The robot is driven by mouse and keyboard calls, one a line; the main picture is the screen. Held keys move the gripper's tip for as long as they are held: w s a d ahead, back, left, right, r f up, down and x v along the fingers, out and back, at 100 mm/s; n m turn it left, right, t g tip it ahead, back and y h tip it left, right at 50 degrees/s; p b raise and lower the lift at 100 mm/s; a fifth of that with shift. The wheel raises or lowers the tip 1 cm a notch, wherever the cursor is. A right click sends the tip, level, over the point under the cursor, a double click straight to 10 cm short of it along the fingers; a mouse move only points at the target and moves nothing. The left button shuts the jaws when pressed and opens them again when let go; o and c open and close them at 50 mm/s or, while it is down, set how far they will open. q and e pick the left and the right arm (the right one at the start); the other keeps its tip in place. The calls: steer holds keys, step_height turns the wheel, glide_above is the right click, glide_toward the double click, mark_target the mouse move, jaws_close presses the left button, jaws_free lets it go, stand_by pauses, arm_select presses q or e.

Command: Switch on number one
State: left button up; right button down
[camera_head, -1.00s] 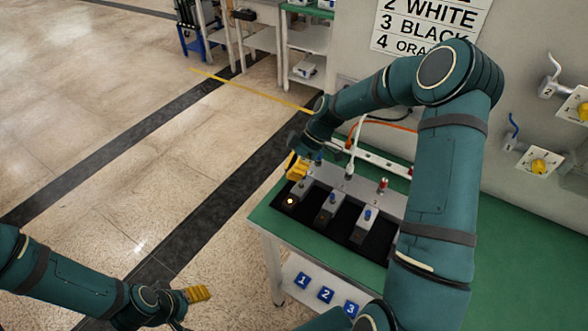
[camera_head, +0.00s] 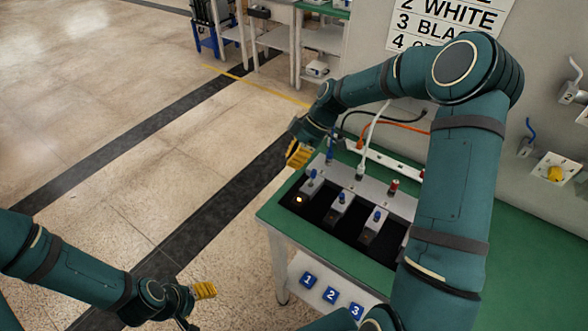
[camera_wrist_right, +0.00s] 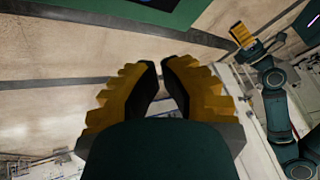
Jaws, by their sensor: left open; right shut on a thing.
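The second box (camera_head: 341,203) and third box (camera_head: 376,222) show no clear glow. My right gripper (camera_head: 298,154) is up and left of the leftmost box, apart from it. Its yellow fingers in the wrist view (camera_wrist_right: 162,70) are drawn close together; what they hold cannot be made out. My left gripper (camera_head: 204,290) is open over the floor, left of the bench.
A white cable plug (camera_head: 361,172), a blue plug (camera_head: 330,150) and a red plug (camera_head: 393,187) stand behind the boxes. A white power strip (camera_head: 380,160) lies behind. A wall sign (camera_head: 450,20) lists numbered colours. The floor left of the bench is clear.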

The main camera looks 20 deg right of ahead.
steer(key=v, duration=0.6)
steer(key=shift+d, duration=0.25)
